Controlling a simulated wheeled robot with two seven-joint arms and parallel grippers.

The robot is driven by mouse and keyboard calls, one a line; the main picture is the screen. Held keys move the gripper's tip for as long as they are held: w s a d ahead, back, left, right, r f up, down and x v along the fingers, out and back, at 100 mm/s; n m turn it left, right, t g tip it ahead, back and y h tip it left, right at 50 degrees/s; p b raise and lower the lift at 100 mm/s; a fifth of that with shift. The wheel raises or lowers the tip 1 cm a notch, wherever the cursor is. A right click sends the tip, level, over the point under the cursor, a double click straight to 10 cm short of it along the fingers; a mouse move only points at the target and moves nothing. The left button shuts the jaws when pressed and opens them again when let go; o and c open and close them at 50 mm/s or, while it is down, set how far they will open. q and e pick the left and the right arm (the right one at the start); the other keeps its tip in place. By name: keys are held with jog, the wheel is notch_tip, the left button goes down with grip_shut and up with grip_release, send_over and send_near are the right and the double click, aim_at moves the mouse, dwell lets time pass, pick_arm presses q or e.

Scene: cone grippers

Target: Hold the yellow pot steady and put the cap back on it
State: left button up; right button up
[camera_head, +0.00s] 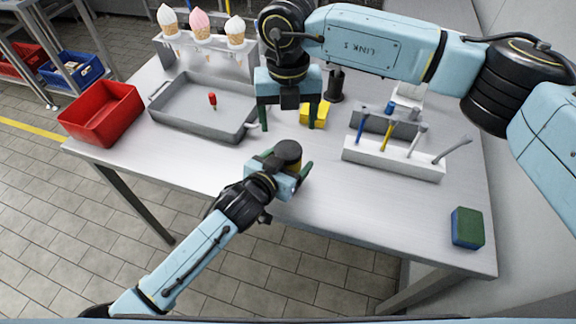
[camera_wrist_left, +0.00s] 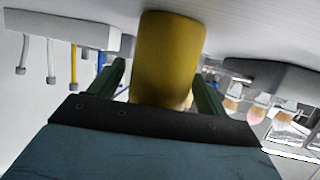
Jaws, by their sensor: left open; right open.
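The yellow pot (camera_head: 290,163) stands upright on the table near its front edge, with a dark top in the head view. It also shows as a yellow cylinder (camera_wrist_left: 168,60) in the left wrist view. My left gripper (camera_head: 285,162) is open, with one green finger on each side of the pot. My right gripper (camera_head: 293,124) is open above the table, beyond the pot, pointing down. I see nothing between its fingers. A black upright cylinder (camera_head: 335,86) stands behind it. I cannot tell which thing is the cap.
A grey tray (camera_head: 180,122) with a red-topped item and a red bin (camera_head: 101,113) are left. A white tool rack (camera_head: 392,163) and a green-blue sponge (camera_head: 467,228) are right. The front middle is clear.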

aim_at(288, 150)
pick_arm(q)
grip_shut()
pick_arm(e)
jog(key=n, duration=1.9)
jog(key=shift+n, duration=0.4)
jog(key=n, duration=0.7)
jog(key=shift+f, duration=0.1)
jog(key=shift+f, duration=3.9)
